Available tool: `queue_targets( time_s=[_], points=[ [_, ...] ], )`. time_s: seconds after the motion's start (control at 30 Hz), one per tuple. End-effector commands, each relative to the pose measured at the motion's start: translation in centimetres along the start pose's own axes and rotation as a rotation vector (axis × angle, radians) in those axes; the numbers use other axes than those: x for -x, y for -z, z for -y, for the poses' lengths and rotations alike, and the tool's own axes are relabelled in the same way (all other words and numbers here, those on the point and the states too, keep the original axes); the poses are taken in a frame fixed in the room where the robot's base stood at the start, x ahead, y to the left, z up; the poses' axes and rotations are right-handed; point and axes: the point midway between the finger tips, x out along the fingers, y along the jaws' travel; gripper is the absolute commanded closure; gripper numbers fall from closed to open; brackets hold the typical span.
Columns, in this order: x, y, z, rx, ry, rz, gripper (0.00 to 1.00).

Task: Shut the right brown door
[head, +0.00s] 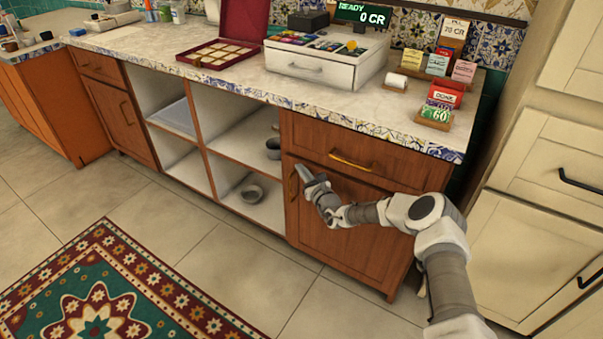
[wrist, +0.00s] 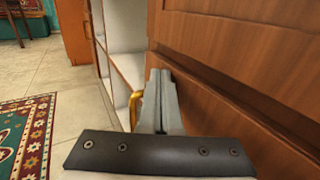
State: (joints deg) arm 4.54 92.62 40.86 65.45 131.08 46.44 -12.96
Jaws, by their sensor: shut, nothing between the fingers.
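The right brown door (head: 345,235) is a wooden panel under a drawer, at the right end of the counter's front in the head view. It looks flush or nearly flush with the cabinet; a small gap cannot be ruled out. It also shows in the wrist view (wrist: 225,135). Its upright brass handle (head: 293,186) is near its left edge and also shows in the wrist view (wrist: 134,108), left of the fingers. My gripper (head: 301,170) is shut and empty at the door's upper left, beside the handle. In the wrist view the fingertips (wrist: 160,74) are close to the door face; contact cannot be told.
The drawer (head: 350,150) above has a brass handle. Open shelves (head: 238,140) with grey bowls (head: 252,193) are left of the door. Cream cabinets (head: 545,165) stand at the right. The tiled floor before the door is clear; a patterned rug (head: 125,290) lies farther left.

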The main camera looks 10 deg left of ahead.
Motion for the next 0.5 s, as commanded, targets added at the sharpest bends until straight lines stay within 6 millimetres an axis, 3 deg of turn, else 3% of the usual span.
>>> queue_targets(
  time_s=[0.5],
  points=[
    [-0.31, -0.23, 0.59, 0.000, 0.022, 0.003, 1.00]
  ],
)
